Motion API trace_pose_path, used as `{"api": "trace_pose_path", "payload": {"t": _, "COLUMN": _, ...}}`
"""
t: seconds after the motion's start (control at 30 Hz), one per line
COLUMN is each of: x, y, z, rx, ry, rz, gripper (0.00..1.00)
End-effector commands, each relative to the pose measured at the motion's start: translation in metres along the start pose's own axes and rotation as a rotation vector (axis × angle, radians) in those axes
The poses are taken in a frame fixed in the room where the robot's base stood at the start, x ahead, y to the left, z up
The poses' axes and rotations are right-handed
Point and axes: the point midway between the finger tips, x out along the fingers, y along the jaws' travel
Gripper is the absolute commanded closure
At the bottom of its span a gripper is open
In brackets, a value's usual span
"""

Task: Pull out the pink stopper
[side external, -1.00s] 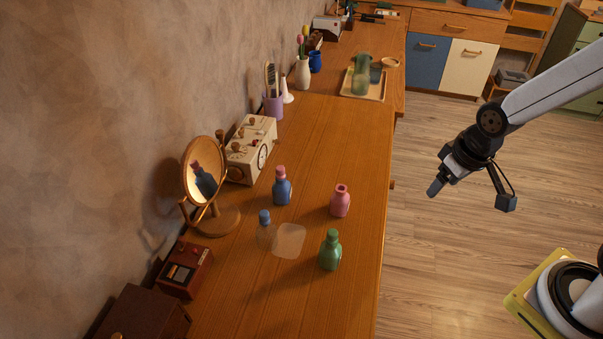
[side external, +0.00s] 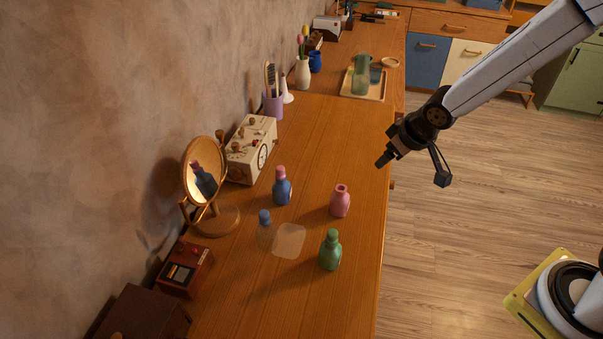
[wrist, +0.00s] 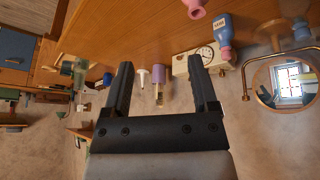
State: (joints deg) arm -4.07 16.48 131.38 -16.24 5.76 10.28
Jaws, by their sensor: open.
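The pink stopper (side external: 280,169) sits in the neck of an upright blue bottle (side external: 282,192) on the wooden desk. In the wrist view the pink stopper (wrist: 227,53) shows at the end of the blue bottle (wrist: 222,31), which appears upside down to the right of my fingers. My gripper (side external: 382,161) is above the desk's right edge, to the right of the blue bottle and apart from it. In the wrist view my gripper (wrist: 160,64) has its two fingers spread, with nothing held between them.
A pink bottle (side external: 340,202) with an open neck, a green bottle (side external: 330,252) and a clear bottle with a blue stopper (side external: 264,218) stand nearby. A round mirror (side external: 204,172) and a cream clock box (side external: 251,150) stand by the wall.

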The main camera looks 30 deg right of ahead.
Motion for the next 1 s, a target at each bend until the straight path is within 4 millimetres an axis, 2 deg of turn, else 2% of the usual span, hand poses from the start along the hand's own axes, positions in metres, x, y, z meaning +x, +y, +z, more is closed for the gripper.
{"api": "trace_pose_path", "payload": {"t": 0.1, "x": 0.024, "y": -0.012, "z": -0.029, "rx": -0.054, "ry": 0.069, "rz": -0.024, "gripper": 0.25}}
{"api": "trace_pose_path", "payload": {"t": 0.3, "x": 0.062, "y": -0.04, "z": -0.072, "rx": -0.143, "ry": 0.187, "rz": -0.09, "gripper": 0.25}}
{"api": "trace_pose_path", "payload": {"t": 0.5, "x": 0.099, "y": -0.078, "z": -0.101, "rx": -0.228, "ry": 0.286, "rz": -0.189, "gripper": 0.25}}
{"api": "trace_pose_path", "payload": {"t": 0.73, "x": 0.127, "y": -0.113, "z": -0.116, "rx": -0.295, "ry": 0.354, "rz": -0.29, "gripper": 0.25}}
{"api": "trace_pose_path", "payload": {"t": 1.0, "x": 0.134, "y": -0.123, "z": -0.118, "rx": -0.313, "ry": 0.372, "rz": -0.322, "gripper": 0.25}}
